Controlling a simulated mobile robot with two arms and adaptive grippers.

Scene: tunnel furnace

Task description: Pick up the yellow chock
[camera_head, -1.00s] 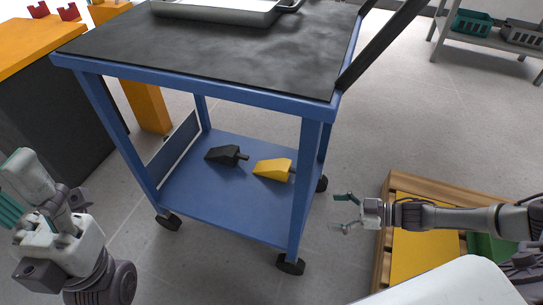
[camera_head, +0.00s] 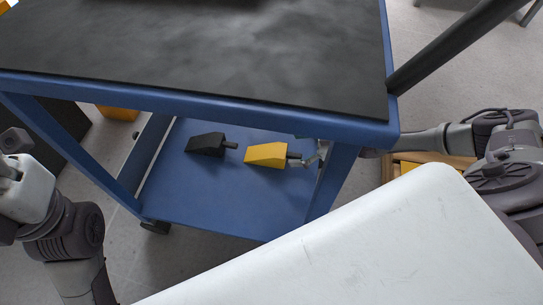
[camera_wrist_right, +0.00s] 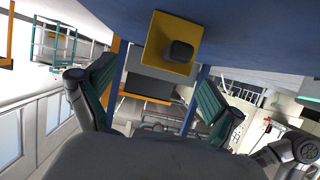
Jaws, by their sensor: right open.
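The yellow chock (camera_head: 266,154) lies on the blue lower shelf of the cart, its dark handle pointing right. My right gripper (camera_head: 308,158) has reached in under the cart top from the right, at the handle's end; the cart post partly hides it. In the right wrist view, the gripper (camera_wrist_right: 158,82) is open with a teal finger on each side. The yellow chock (camera_wrist_right: 158,55) shows there end-on, its handle toward the camera, above the middle of the gap. I cannot tell whether the handle is between the fingers. My left arm shows at the left edge; its fingers are out of frame.
A black chock (camera_head: 205,144) lies left of the yellow one on the lower shelf (camera_head: 225,205). The cart's dark top (camera_head: 230,45) overhangs the shelf, and a blue post (camera_head: 333,178) stands close to my right arm.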

